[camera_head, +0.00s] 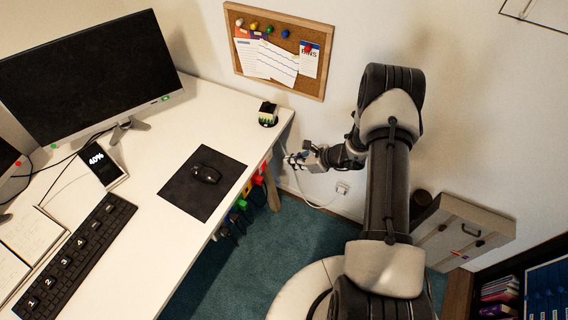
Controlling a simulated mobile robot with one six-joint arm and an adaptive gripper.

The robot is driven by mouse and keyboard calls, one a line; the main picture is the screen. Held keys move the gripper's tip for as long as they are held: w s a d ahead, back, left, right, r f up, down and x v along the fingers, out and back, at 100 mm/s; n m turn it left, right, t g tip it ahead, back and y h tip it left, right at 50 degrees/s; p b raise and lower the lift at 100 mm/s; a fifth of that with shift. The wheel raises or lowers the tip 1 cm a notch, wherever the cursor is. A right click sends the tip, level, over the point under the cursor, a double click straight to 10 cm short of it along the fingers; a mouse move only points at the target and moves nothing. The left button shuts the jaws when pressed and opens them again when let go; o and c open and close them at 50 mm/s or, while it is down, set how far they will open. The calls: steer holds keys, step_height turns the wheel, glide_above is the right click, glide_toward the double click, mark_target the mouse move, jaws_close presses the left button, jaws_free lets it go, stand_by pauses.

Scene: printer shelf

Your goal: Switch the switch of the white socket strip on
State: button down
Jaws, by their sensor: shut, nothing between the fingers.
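Several coloured plugs, among them a red one (258,180) and a green one (241,203), sit in a row just below the right edge of the desk. The white socket strip that seems to hold them is mostly hidden by the plugs and the desk edge. I cannot make out its switch or its position. My gripper (291,160) is shut and empty. In the picture it appears just right of the desk's far right corner, above and to the right of the row of plugs. I cannot tell whether it touches anything.
The white desk (170,225) fills the left, with a monitor, keyboard and mouse pad (185,197). A white cable hangs near a wall socket (342,188). A corkboard (310,90) is on the wall. A grey case (465,228) stands right of my arm. Teal carpet (265,260) is open below.

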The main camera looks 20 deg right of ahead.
steer(key=shift+v, duration=1.25)
steer(key=shift+a+r, duration=0.15)
steer(key=shift+r, duration=0.05)
steer(key=shift+w+r, duration=0.1)
steer(key=s+a+r+n+g, duration=0.1)
steer(key=s+a+r+n, duration=0.3)
steer(key=r, duration=0.5)
steer(key=s+a+r+n+g, duration=0.2)
steer(key=a+r+n, duration=0.25)
steer(key=r, duration=0.45)
steer(key=s+a+r+n+g, duration=0.1)
steer(key=s+a+r+n, duration=0.2)
steer(key=r+n, duration=0.5)
steer(key=s+d+r+n+h, duration=0.1)
steer(key=s+r+n+h, duration=0.2)
steer(key=s, duration=0.8)
steer(key=s+d+r+n+t+h, duration=0.1)
steer(key=s+r+n+h, duration=0.3)
steer(key=s+r+n, duration=0.3)
steer(key=shift+s+d+r+t, duration=0.35)
steer(key=shift+s+r, duration=1.1)
steer(key=shift+s, duration=0.5)
steer(key=shift+n, duration=0.25)
